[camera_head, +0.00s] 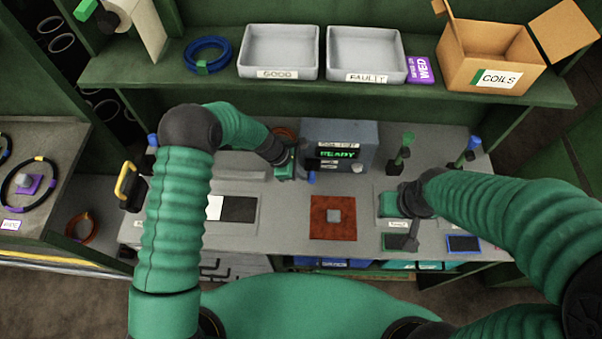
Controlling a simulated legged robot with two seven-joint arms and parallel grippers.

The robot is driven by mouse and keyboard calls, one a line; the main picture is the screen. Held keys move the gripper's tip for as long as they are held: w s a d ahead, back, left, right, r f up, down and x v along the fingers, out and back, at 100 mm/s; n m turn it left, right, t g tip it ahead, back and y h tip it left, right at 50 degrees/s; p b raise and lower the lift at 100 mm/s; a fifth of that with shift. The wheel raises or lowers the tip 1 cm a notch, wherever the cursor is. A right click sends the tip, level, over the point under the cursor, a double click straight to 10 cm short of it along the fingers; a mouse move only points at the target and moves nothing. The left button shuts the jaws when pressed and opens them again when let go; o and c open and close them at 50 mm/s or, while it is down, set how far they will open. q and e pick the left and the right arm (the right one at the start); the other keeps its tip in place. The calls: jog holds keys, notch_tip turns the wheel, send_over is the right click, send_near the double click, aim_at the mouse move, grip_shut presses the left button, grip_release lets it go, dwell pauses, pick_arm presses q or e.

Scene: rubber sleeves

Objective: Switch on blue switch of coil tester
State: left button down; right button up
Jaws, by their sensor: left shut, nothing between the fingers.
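The coil tester (350,133) is a grey-blue box at the back of the bench, with a dark display (338,154) reading "READY" in green. A small blue part (311,177), which looks like the blue switch, shows at its lower left front. My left gripper (303,172) is shut and empty, right beside this blue part; I cannot tell whether they touch. The gripper partly hides the tester's left side. My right gripper (408,240) points down over the right part of the bench, and its fingers are too small and dark to read.
A red-brown mat (332,230) with a small grey block lies mid-bench. Green (404,150) and blue (468,150) upright tools stand at the right. Above, a shelf holds the GOOD tray (279,73), the FAULTY tray (367,77) and a COILS box (470,62).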

pick_arm(q)
jog(key=shift+d+r, duration=0.15)
dwell(0.5)
jog(key=shift+w+r+p, duration=0.1)
jog(key=shift+r+p, duration=0.5)
jog(key=shift+w+r, duration=0.15)
jog(key=shift+r, duration=0.05)
jog(key=shift+r, duration=0.1)
jog(key=b+v, duration=0.2)
jog(key=v, duration=1.4)
jog(key=shift+a, duration=0.6)
jog(key=shift+d+r, duration=0.15)
jog(key=shift+d, duration=0.05)
